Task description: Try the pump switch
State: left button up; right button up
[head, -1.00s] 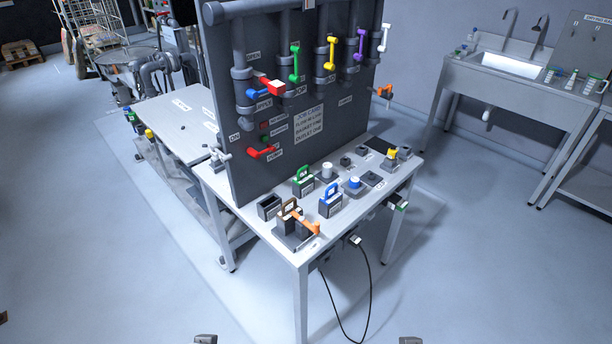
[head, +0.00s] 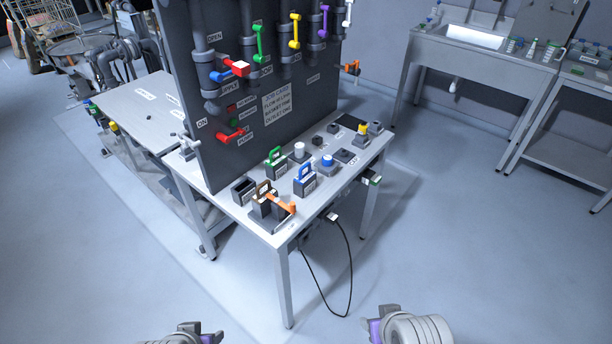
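The pump switch (head: 232,136) is a red lever low on the dark upright panel, with an ON label (head: 201,122) to its left and a PUMP label at its right. Its lever lies roughly sideways. A small red indicator (head: 232,108) and a green one (head: 236,122) sit just above it. My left gripper (head: 208,336) shows only in part at the bottom edge, well below and apart from the panel. My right gripper (head: 378,326) is also partly in view at the bottom right, away from the table. Whether either is open is unclear.
The metal table (head: 283,238) stands between me and the panel, with padlock-like blocks, an orange lever (head: 280,203) and knobs on it. A black cable (head: 348,290) hangs below. Coloured valve levers line the panel above. The floor on both sides is clear.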

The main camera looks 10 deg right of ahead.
aim_at(222, 136)
jog(key=i+l+z, duration=0.15)
jog(key=i+l, duration=0.55)
jog(key=i, duration=0.15)
